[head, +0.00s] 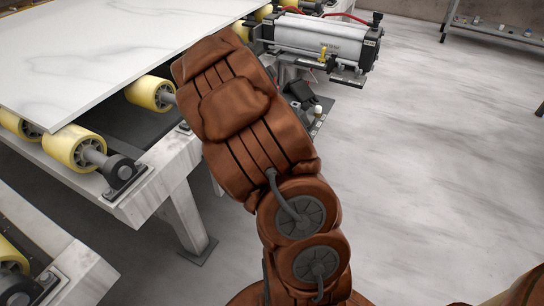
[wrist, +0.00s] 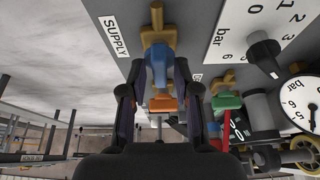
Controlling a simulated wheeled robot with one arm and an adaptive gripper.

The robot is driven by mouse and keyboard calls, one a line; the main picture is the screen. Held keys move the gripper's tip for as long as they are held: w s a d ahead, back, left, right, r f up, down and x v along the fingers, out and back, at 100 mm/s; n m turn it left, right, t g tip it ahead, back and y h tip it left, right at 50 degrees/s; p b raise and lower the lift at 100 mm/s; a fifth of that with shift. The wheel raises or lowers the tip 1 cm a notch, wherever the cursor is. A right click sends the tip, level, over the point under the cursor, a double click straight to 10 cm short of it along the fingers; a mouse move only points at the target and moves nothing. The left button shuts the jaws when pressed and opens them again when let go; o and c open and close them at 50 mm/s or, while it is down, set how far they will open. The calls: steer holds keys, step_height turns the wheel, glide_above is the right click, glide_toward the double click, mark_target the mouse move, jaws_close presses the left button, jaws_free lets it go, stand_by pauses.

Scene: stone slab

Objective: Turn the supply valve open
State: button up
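The supply valve is a brass body (wrist: 157,36) with a blue handle (wrist: 158,62), next to a SUPPLY label (wrist: 114,37) on a grey panel in the wrist view. My gripper (wrist: 158,80) is open, with one dark finger on each side of the blue handle. Gaps seem to show between the fingers and the handle; I cannot tell if either finger touches it. In the head view my brown-covered arm reaches toward the machine and hides the gripper and the valve.
Beside the valve are a green-handled valve (wrist: 226,101), an orange handle (wrist: 163,104), a red part (wrist: 227,125), a black dial knob (wrist: 264,54) and a pressure gauge (wrist: 304,105). A white slab (head: 90,50) lies on yellow rollers (head: 73,148). The floor (head: 430,170) to the right is clear.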

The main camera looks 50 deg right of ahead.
steer(key=shift+o, duration=0.3)
steer(key=shift+r, duration=0.15)
steer(key=v, duration=1.1)
steer(key=shift+a+r, duration=0.25)
steer(key=shift+r, duration=0.1)
